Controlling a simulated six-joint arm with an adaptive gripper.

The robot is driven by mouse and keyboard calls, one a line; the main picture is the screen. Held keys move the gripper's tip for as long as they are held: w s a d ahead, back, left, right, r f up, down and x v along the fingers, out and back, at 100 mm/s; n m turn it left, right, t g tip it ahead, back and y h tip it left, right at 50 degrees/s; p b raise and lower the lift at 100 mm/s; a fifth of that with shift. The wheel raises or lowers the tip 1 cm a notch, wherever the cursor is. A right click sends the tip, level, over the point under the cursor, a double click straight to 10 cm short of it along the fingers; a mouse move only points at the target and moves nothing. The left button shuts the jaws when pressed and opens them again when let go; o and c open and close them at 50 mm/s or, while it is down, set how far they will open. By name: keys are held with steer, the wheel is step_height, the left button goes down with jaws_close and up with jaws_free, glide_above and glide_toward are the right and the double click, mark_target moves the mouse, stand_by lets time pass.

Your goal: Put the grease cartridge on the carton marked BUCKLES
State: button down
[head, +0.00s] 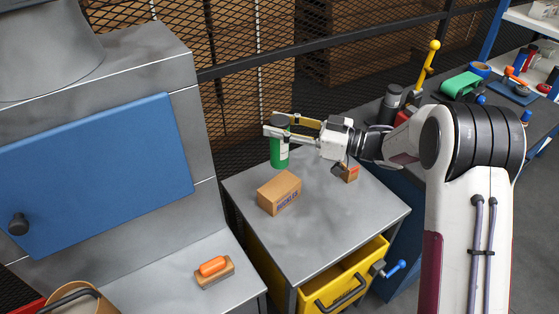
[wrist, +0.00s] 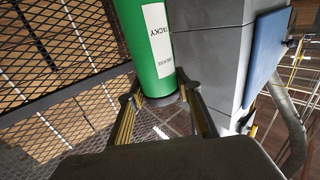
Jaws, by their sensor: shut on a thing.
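The grease cartridge (head: 279,155) is a green cylinder with a dark cap and a white label. My gripper (head: 278,132) is shut around its upper part and holds it upright near the back edge of the grey cabinet top. In the wrist view the cartridge (wrist: 155,45) sits between the two fingers (wrist: 163,98), and part of its label reads TACKY. The carton marked BUCKLES (head: 279,193) is a brown box on the cabinet top, in front of the cartridge in the head view. Its top is bare. I cannot tell whether the cartridge's lower end touches anything.
The grey cabinet top (head: 335,215) has free room right of the carton. A small orange and dark item (head: 347,172) lies under my wrist. A yellow drawer (head: 345,278) stands open below. A grey machine with a blue door (head: 95,175) stands left. Mesh fencing (head: 240,90) runs behind.

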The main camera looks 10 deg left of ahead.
mark_target(280, 151)
steer(key=shift+f, duration=2.4)
steer(key=shift+f, duration=1.85)
steer(key=c, duration=1.4)
jaws_free()
steer(key=shift+c, duration=0.2)
steer(key=s+d, duration=0.1)
steer(key=d, duration=1.1)
steer(key=shift+s, duration=0.25)
